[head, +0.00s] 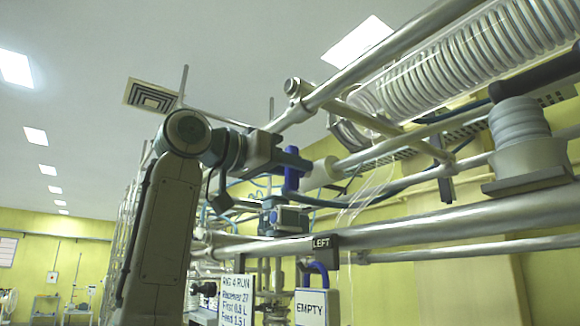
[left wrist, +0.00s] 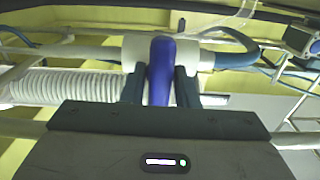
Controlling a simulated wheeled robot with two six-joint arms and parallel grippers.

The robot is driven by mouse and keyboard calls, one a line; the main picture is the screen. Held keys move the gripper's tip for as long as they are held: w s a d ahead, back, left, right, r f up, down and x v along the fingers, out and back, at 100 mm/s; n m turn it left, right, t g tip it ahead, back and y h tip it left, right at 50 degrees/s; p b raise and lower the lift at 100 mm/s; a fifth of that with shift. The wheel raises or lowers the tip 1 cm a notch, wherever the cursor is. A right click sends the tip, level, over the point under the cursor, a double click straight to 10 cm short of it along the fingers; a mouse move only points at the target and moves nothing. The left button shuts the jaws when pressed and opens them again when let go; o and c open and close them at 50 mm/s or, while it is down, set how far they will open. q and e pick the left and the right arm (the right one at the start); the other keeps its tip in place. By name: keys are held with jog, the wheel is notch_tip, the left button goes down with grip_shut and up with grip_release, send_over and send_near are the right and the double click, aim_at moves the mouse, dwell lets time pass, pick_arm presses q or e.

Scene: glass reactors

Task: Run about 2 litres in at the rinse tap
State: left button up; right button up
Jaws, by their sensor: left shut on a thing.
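A tap with a blue lever (head: 292,178) and a white body (head: 321,173) sits on the pipework right of my left arm. My left gripper (head: 284,160) is shut on this lever. In the left wrist view the blue lever (left wrist: 161,72) stands upright between the two dark fingers (left wrist: 160,85), in front of the white tap body (left wrist: 205,60). A blue hose (left wrist: 236,60) runs off to the right of it. No label on this tap can be read. No liquid level shows. My right gripper is out of view.
Metal pipes (head: 430,222) cross the right side, under a glass coil (head: 460,65). A "LEFT" tag (head: 321,243), an "EMPTY" sign (head: 310,308) and a "RIG 4 RUN" card (head: 236,295) hang below. Another blue handle (head: 320,272) is near the sign. Open room lies at the left.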

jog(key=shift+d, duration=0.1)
pick_arm(q)
jog(key=o, duration=0.6)
jog(key=shift+o, duration=1.2)
jog(key=shift+w, duration=0.1)
jog(key=shift+w+d, duration=0.1)
jog(key=shift+d, duration=0.1)
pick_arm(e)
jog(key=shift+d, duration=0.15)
pick_arm(q)
jog(key=shift+f, duration=0.1)
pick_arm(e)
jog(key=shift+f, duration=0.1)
pick_arm(q)
jog(key=b+v, duration=0.5)
jog(key=v, duration=0.6)
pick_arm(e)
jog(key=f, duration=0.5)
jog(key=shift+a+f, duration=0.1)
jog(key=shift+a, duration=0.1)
pick_arm(q)
jog(key=shift+w+d, duration=0.1)
